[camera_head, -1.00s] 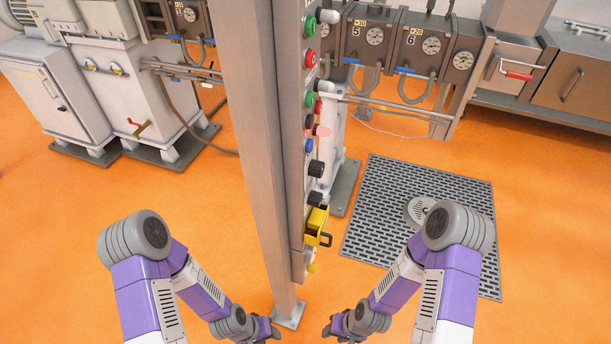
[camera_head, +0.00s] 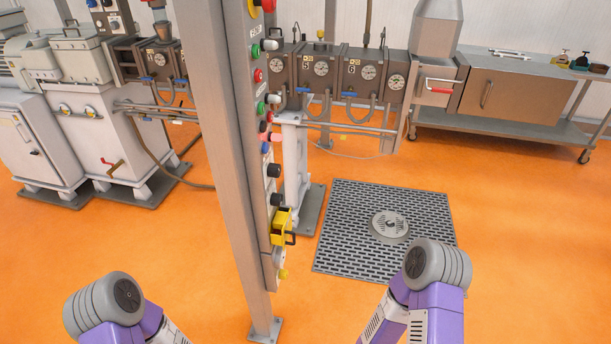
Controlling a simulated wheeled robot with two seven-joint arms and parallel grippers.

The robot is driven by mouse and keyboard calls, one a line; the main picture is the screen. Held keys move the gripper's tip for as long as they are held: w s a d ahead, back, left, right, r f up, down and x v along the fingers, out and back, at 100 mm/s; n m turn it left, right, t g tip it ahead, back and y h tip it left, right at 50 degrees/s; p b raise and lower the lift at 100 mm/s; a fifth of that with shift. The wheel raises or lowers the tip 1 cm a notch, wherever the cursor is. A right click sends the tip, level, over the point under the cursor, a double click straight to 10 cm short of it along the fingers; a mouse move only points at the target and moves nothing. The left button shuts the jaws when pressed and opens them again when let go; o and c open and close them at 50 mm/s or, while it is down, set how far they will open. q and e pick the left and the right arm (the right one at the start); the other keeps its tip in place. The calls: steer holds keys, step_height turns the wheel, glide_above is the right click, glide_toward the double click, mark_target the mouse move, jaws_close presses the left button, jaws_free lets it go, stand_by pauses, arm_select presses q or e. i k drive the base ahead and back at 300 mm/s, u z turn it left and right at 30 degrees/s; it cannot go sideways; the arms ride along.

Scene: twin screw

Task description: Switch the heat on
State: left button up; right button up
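A tall grey post with a narrow control panel (camera_head: 264,170) on its right side stands in front of me, seen nearly edge-on. The panel carries green, red, black and blue buttons and knobs. A green button (camera_head: 256,50) is near the top, a red button (camera_head: 258,75) below it, and another green one (camera_head: 261,108) lower. Black knobs (camera_head: 274,171) and a yellow switch housing (camera_head: 281,227) sit near the bottom. I cannot read which control is for heat. Both of my purple and grey arms show at the bottom edge, but both grippers are outside the picture.
A grey perforated floor plate (camera_head: 337,232) with a round drain lies right of the post. Gauge boxes (camera_head: 367,72) and pipes stand behind it. White machine cabinets (camera_head: 100,150) are at left, a steel table (camera_head: 520,112) at back right. Orange floor is clear around the post.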

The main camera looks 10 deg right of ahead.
mark_target(274, 169)
steer(key=z, duration=0.1)
steer(key=i, duration=1)
